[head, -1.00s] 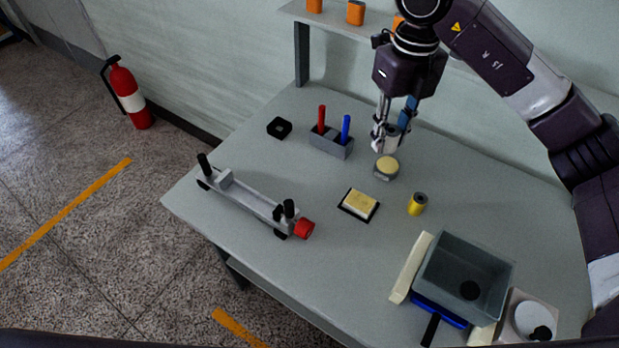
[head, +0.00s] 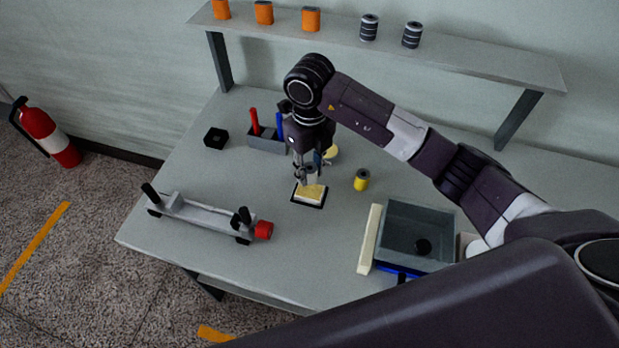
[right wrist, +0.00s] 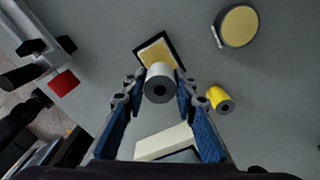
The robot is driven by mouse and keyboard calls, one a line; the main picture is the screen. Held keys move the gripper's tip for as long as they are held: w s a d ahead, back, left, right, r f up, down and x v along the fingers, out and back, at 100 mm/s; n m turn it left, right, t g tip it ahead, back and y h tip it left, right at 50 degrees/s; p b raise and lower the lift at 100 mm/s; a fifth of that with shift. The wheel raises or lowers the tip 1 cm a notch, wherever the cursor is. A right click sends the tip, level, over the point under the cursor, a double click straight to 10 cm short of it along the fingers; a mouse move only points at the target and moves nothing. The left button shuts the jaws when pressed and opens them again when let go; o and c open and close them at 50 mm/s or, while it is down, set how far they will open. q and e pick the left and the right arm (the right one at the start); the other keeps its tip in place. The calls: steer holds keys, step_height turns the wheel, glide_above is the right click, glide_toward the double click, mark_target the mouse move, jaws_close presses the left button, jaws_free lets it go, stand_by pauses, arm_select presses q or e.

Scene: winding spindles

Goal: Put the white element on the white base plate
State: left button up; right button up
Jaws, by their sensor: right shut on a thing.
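My right gripper (head: 305,175) is over the black-framed square pad with a pale yellow top (head: 309,194). In the right wrist view the gripper (right wrist: 158,88) is shut on a white cylinder (right wrist: 160,72) with a dark centre hole, the white element. The cylinder overlaps the near edge of the square pad (right wrist: 153,50); I cannot tell whether they touch. No thing is clearly recognisable as the white base plate. A whitish piece (head: 477,248) beside the grey bin is mostly hidden by my arm. My left gripper is not in view.
The grey bin (head: 440,222) and a cream bar (head: 370,240) lie right. A fixture with a red knob (head: 205,213) lies left. A pen holder (head: 265,143) stands behind.

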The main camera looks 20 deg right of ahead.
mark_target(310, 191)
step_height(310, 191, down, 5)
steer(key=shift+r+p, duration=0.15)
steer(key=shift+p, duration=0.45)
steer(key=shift+f, duration=0.25)
steer(key=shift+f, duration=0.2)
steer(key=o, duration=1.2)
steer(key=shift+c, duration=0.2)
steer(key=shift+r, duration=0.1)
steer(key=shift+r, duration=0.1)
